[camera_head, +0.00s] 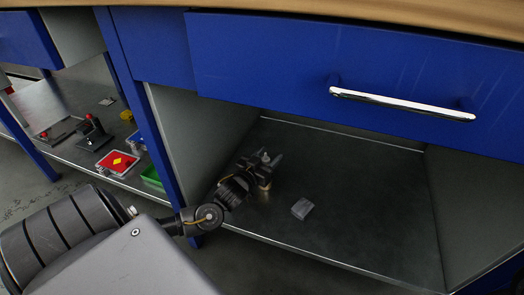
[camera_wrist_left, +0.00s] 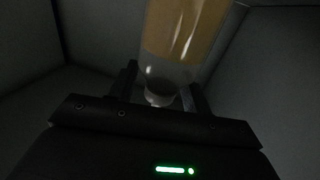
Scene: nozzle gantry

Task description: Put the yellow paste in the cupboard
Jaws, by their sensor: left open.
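The yellow paste (camera_wrist_left: 182,32) shows in the left wrist view as a clear container with yellow-tan contents. Its narrow, dark end lies between the fingers of my left gripper (camera_wrist_left: 160,95), which are open around it; I cannot tell whether they touch it. In the head view my left gripper (camera_head: 259,164) is inside the open cupboard (camera_head: 360,210), near the left part of its metal floor. A small tan part of the paste (camera_head: 265,186) shows just below the gripper; the rest is mostly hidden. My right gripper is not in view.
A small grey block (camera_head: 302,208) lies on the cupboard floor, right of the gripper. The blue drawer (camera_head: 350,80) with its metal handle is above. The floor to the right is clear. The left compartment holds a red box (camera_head: 117,162) and a green tray (camera_head: 152,177).

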